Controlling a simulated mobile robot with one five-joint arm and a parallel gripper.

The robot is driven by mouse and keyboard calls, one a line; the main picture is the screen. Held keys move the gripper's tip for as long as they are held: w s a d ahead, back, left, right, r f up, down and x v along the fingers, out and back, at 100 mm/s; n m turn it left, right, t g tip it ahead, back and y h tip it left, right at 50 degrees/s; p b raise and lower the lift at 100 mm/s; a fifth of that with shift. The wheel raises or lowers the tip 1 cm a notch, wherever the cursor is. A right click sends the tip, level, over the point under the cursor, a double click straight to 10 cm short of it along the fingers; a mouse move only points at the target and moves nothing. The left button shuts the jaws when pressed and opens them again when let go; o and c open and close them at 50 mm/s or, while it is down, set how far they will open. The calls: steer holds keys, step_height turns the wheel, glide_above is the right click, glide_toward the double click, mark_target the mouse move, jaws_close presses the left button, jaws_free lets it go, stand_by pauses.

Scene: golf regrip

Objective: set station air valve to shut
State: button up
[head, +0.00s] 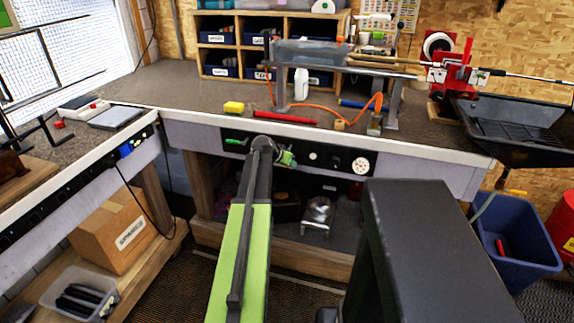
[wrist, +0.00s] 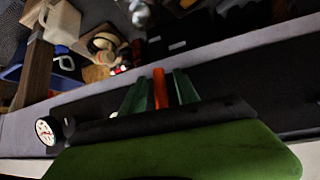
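My gripper (head: 285,158) is at the bench's front panel, left of the round gauge. In the wrist view its two dark green fingers (wrist: 160,90) stand apart, with an orange-red handle (wrist: 160,87) upright between them. Narrow gaps seem to show beside the handle, so the fingers do not look closed on it. The handle is probably the air valve's lever; its pivot and any label are hidden behind my gripper. The white gauge (head: 361,165) is at the panel's right end and also shows in the wrist view (wrist: 46,131).
A green lever (head: 237,141) is on the panel left of my gripper, and a black knob (head: 333,161) is to its right. The benchtop (head: 190,95) overhangs the panel. A blue bin (head: 515,240) stands at the right, a cardboard box (head: 110,235) at the lower left.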

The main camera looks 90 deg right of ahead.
steer(key=p+v, duration=1.1)
steer(key=v, duration=0.6)
steer(key=shift+a+p, duration=0.15)
steer(key=shift+p, duration=0.2)
